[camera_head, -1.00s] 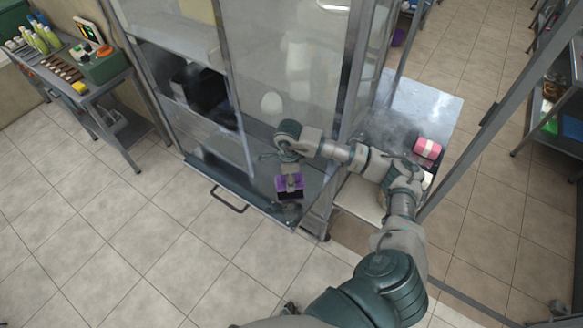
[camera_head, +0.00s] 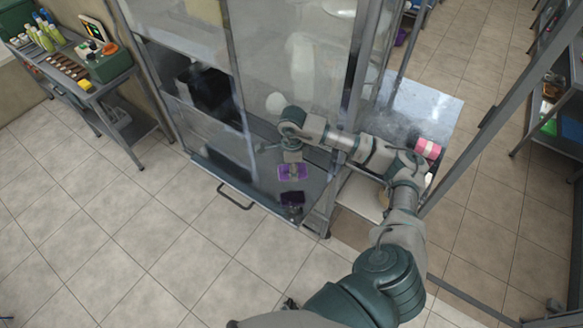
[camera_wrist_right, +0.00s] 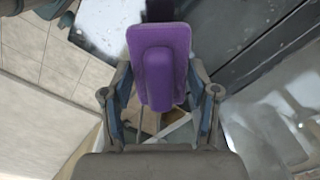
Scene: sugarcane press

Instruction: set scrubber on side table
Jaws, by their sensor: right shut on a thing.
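The purple scrubber (camera_head: 293,172) is in my right gripper (camera_head: 291,158), above the metal ledge (camera_head: 262,190) at the front of the glazed press cabinet. In the right wrist view the scrubber (camera_wrist_right: 160,65) shows as a purple block with a raised grip, and my right gripper (camera_wrist_right: 160,112) is shut on it with one finger on each side. A dark purple patch (camera_head: 292,199) shows on the ledge below it; I cannot tell whether it is a reflection or an object. A metal side table (camera_head: 420,100) stands right of the cabinet. My left gripper is not in view.
A pink-and-white roll (camera_head: 428,149) is on the metal table, partly behind my right arm. A grey workbench (camera_head: 95,88) at the left holds bottles and a green device (camera_head: 108,65). The cabinet's post and glass stand between the ledge and the metal table.

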